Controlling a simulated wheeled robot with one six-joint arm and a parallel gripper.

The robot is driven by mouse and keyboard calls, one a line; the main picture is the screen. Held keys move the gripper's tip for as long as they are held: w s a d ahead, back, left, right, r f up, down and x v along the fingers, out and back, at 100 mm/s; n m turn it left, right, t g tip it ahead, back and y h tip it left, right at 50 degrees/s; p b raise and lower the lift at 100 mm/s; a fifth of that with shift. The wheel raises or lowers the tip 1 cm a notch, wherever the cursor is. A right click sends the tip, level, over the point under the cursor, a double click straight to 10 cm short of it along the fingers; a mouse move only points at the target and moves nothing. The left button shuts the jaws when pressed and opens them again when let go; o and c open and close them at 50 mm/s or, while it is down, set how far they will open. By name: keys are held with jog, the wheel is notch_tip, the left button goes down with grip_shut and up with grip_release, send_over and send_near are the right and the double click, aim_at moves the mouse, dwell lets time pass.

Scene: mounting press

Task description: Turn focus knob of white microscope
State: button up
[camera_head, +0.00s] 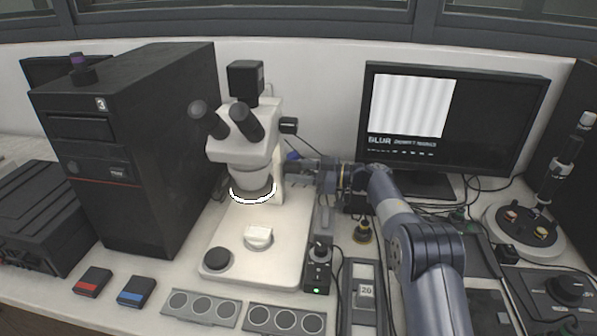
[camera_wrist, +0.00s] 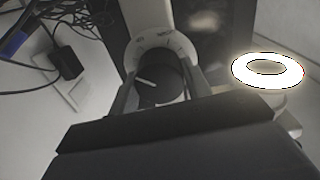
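The white microscope (camera_head: 245,145) stands upright on its pale base, left of the middle in the head view. Its ring light glows under the lens and shows at the right of the wrist view (camera_wrist: 267,71). My gripper (camera_head: 292,168) reaches in from the right to the side of the microscope's column. In the wrist view, a round dark knob (camera_wrist: 165,80) with a white mark line sits between the two fingers of my gripper (camera_wrist: 160,82). The fingers lie close on both sides of it; I cannot tell whether they touch it. The gripper hides the knob in the head view.
A monitor (camera_head: 455,125) behind my arm shows blurred stripes and the word BLUR. A black computer-like case (camera_head: 130,150) stands left of the microscope. Cables (camera_wrist: 45,50) lie at the wrist view's left.

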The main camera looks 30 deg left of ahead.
jog(key=c, duration=0.4)
jog(key=shift+n, duration=0.3)
